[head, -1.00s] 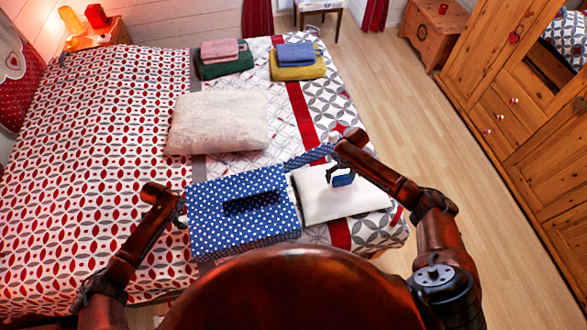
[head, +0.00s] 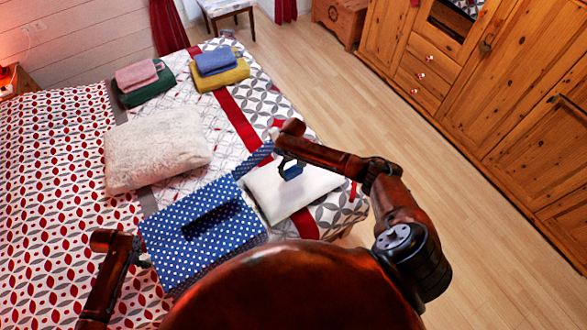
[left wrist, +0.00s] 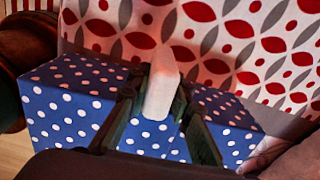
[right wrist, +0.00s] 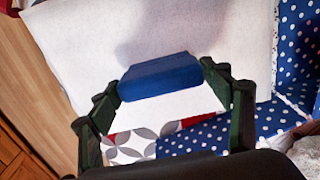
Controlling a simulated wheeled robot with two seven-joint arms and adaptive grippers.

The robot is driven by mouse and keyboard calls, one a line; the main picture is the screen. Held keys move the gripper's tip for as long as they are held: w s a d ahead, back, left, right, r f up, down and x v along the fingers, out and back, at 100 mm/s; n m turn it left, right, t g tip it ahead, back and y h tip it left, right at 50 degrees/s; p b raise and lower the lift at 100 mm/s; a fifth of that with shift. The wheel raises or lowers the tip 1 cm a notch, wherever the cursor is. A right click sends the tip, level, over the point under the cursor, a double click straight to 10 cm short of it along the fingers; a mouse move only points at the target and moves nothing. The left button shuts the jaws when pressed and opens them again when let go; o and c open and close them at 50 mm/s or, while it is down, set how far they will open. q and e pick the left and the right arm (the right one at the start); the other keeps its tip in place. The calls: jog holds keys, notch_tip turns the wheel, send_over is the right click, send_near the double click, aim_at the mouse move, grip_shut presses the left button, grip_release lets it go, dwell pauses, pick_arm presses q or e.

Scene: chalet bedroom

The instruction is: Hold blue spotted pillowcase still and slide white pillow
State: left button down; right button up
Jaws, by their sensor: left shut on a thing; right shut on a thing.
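The blue spotted pillowcase (head: 210,242) stands open on the bed's near edge, with a dark opening in its top. The white pillow (head: 310,185) lies flat to its right, close beside it. My left gripper (head: 143,251) is at the pillowcase's left side; in the left wrist view its fingers (left wrist: 162,110) are shut on a white tab (left wrist: 163,84) at the spotted cloth (left wrist: 65,105). My right gripper (head: 286,167) is over the white pillow, shut on a blue tab (right wrist: 160,77) on the pillow (right wrist: 190,28). Whether pillow and case touch is unclear.
A fluffy cream pillow (head: 155,148) lies behind the pillowcase. Folded pink and green towels (head: 138,76) and blue and yellow ones (head: 218,68) lie farther back. A wooden wardrobe (head: 490,90) stands right, with clear floor (head: 400,200) before it.

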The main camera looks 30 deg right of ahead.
jog(key=shift+w, duration=0.1)
jog(key=shift+a, duration=0.1)
jog(key=shift+s+a, duration=0.2)
jog(key=shift+a, duration=1.85)
jog(key=shift+a, duration=1.8)
jog(key=shift+s+a, duration=0.1)
jog(key=shift+a, duration=0.25)
jog(key=shift+s+a+f, duration=0.1)
jog(key=shift+s+a, duration=0.1)
jog(key=shift+a, duration=1.7)
